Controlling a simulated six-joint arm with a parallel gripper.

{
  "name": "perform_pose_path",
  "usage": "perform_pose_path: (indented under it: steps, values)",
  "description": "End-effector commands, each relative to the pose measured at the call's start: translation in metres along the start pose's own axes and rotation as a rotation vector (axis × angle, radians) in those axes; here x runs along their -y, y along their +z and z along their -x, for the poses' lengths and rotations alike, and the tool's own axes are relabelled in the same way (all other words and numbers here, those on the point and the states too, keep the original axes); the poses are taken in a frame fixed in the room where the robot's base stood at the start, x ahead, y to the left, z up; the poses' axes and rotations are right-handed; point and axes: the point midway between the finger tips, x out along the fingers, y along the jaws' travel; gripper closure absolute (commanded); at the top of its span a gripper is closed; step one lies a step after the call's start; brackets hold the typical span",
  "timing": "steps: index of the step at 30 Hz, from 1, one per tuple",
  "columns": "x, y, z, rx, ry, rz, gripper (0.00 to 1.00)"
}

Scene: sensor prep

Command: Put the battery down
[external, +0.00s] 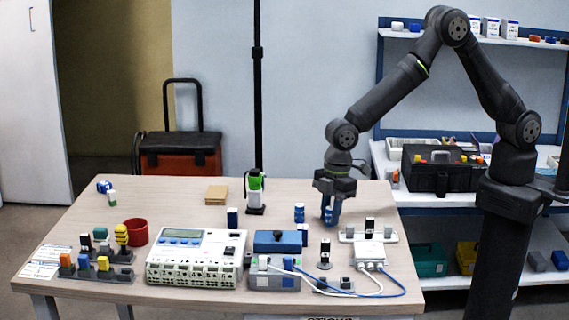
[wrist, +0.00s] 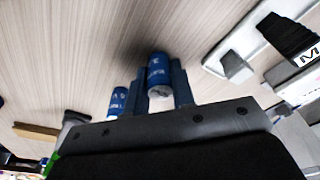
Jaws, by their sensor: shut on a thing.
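The battery, a blue cylinder with white print (wrist: 159,70), is between the two fingers of my gripper (wrist: 161,88) in the wrist view, with its pale end toward the camera. In the external view my gripper (external: 330,208) points down over the right part of the table, its fingers shut on the battery low over the tabletop. Whether the battery's lower end touches the table I cannot tell. A second blue battery (external: 299,213) stands upright just left of my gripper; it also shows in the wrist view (wrist: 118,101).
A white holder with a black-and-white switch (external: 348,236) is close in front and right. A green-and-white bottle (external: 255,190) stands behind left. Bare tabletop (external: 285,187) lies behind.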

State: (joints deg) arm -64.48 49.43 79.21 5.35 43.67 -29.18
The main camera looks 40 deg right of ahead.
Motion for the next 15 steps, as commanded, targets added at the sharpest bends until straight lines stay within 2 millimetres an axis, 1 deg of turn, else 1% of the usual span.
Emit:
perform_pose_path:
  steps: [6,7,10,15]
  values:
    - [0.0000,0.0007,-0.0031,0.001,0.000,0.000,1.00]
    - [0.0000,0.0007,-0.0035,0.000,0.000,0.000,0.75]
    - [0.0000,0.0006,-0.0030,0.000,0.000,0.000,0.56]
    - [0.0000,0.0006,-0.0029,0.000,0.000,0.000,0.55]
